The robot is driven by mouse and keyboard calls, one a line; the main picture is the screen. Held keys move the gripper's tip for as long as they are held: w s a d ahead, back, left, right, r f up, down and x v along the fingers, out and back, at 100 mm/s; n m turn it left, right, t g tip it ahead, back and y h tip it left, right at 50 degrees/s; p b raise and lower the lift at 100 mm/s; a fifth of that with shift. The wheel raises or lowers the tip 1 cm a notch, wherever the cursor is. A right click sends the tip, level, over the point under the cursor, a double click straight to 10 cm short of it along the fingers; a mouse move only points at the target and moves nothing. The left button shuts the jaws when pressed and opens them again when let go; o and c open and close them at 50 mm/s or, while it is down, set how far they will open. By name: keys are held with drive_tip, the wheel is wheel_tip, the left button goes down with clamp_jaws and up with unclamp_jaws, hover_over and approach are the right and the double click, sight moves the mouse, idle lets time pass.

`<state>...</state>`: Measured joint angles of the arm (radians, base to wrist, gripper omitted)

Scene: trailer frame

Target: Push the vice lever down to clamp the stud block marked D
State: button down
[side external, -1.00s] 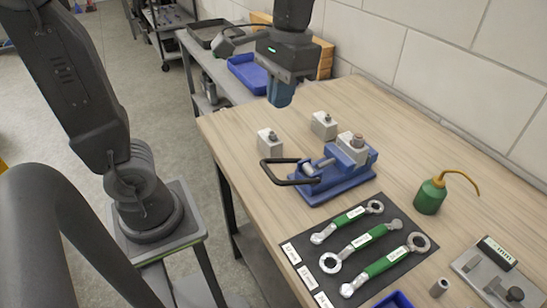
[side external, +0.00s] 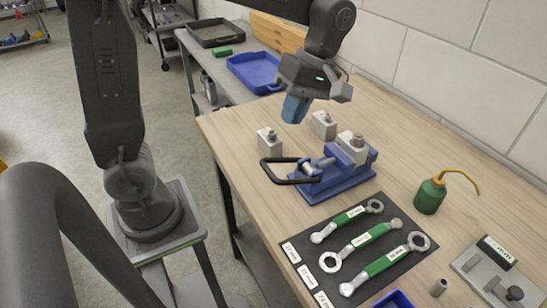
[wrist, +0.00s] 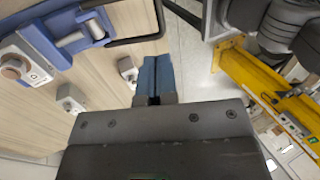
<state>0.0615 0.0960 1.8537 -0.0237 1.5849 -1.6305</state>
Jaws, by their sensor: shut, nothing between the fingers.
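The blue vice (side external: 335,183) stands on the wooden bench with a pale stud block (side external: 352,148) in its jaws. Its black loop lever (side external: 272,176) sticks out to the left, roughly level, and shows as a dark bar in the wrist view (wrist: 140,40). The block in the vice also shows in the wrist view (wrist: 18,64); I cannot read its letter for sure. My gripper (side external: 292,118) is shut and empty, its blue fingers pointing down above the bench, behind the lever and apart from it. The fingers show mid-frame in the wrist view (wrist: 155,62).
Two loose stud blocks stand behind the vice, one at left (side external: 269,143) and one farther back (side external: 323,126), close to my fingers. A dark mat (side external: 322,262) with green-handled wrenches lies in front. A green oil can (side external: 430,197) stands at right. The wall runs behind the bench.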

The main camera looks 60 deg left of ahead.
drive_tip(key=x, duration=1)
drive_tip(key=shift+s+f, duration=0.1)
drive_tip(key=shift+f, duration=0.25)
drive_tip(key=shift+s+x, duration=0.25)
drive_tip(key=shift+x, duration=1.05)
drive_tip(key=shift+r, duration=0.2)
drive_tip(key=s+r+v, duration=0.1)
drive_tip(key=s+v, duration=0.2)
drive_tip(key=v, duration=1)
drive_tip(key=m+t, duration=0.6)
drive_tip(key=m, duration=0.5)
hover_over(267, 171)
drive_tip(key=s+a, duration=0.2)
drive_tip(key=m+t, duration=0.1)
drive_tip(key=m, duration=0.1)
drive_tip(key=s+m+t, duration=0.1)
drive_tip(key=m, duration=0.1)
drive_tip(key=m+t, duration=0.2)
drive_tip(key=m, duration=0.1)
drive_tip(key=shift+s+a+f, duration=0.2)
drive_tip(key=shift+s+f, duration=0.05)
drive_tip(key=shift+s, duration=0.1)
